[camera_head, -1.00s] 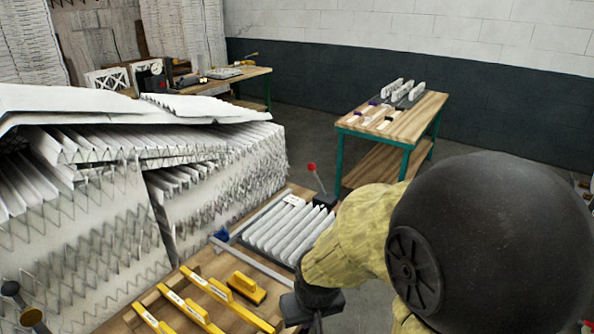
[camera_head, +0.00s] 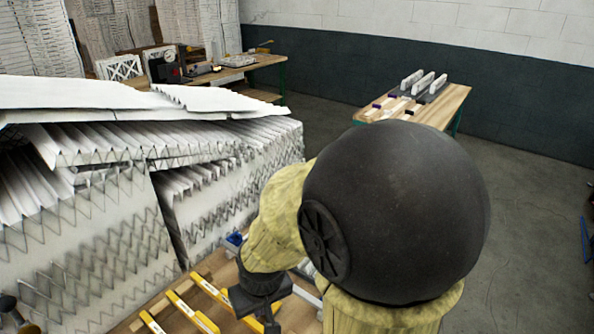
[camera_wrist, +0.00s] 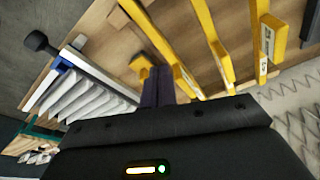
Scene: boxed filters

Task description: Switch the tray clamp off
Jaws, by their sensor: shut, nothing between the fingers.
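The tray of white pleated filters (camera_wrist: 92,100) lies at the left of the wrist view, edged by a grey rail (camera_wrist: 100,72). The red-tipped lever seen earlier by the tray is hidden behind my arm in the head view. My gripper (camera_head: 270,312) is shut and empty above the bench. Its dark fingers (camera_wrist: 158,88) show beside the yellow handles, apart from the knob.
Several yellow handles (camera_head: 185,312) lie on the wooden bench. A large stack of pleated filters (camera_head: 90,220) rises along the bench's left. A farther table (camera_head: 445,108) holds filter parts, and another bench (camera_head: 255,62) stands at the back. Open floor (camera_head: 535,220) lies to the right.

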